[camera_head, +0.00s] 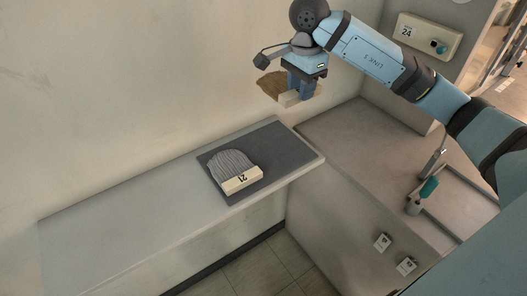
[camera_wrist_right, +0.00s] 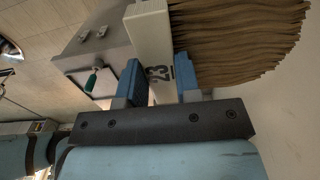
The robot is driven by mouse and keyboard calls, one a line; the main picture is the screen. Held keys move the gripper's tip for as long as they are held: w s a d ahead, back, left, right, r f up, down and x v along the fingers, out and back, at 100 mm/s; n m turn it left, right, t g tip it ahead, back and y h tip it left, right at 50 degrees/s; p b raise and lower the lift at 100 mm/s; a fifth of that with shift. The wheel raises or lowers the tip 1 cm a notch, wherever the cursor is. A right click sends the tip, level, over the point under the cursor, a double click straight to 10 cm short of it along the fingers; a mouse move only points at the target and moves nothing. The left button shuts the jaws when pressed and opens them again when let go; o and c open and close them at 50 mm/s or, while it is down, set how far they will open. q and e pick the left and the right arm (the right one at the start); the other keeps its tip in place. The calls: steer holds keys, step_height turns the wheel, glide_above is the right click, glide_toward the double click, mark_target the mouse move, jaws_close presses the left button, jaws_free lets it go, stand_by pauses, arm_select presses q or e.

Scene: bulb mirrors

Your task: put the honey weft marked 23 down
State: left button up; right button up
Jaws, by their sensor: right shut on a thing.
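The honey weft (camera_wrist_right: 240,45) is a fan of golden-brown strands on a pale block, with the digits 23 partly showing in the right wrist view. In the head view the same weft (camera_head: 271,85) is up in the air near the wall. My right gripper (camera_wrist_right: 160,82) is shut on its pale block, one blue finger on each side. In the head view my right gripper (camera_head: 300,88) is above and to the right of the shelf's dark mat, clear of it. My left gripper is not in view.
A grey weft marked 21 (camera_head: 233,167) lies on a dark mat (camera_head: 275,143) on the wall shelf (camera_head: 120,215). The shelf's left part is bare. A counter (camera_head: 345,140) with a teal-handled tool (camera_head: 428,190) stands right. A box marked 24 (camera_head: 428,36) is on the wall.

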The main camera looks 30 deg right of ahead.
steer(key=p, duration=0.1)
glide_above(293, 157)
step_height(293, 157, down, 16)
steer(key=shift+w+d+r, duration=0.1)
steer(key=shift+r, duration=0.1)
steer(key=shift+f, duration=2.4)
steer(key=o, duration=0.9)
steer(key=shift+r, duration=0.1)
steer(key=shift+r, duration=0.1)
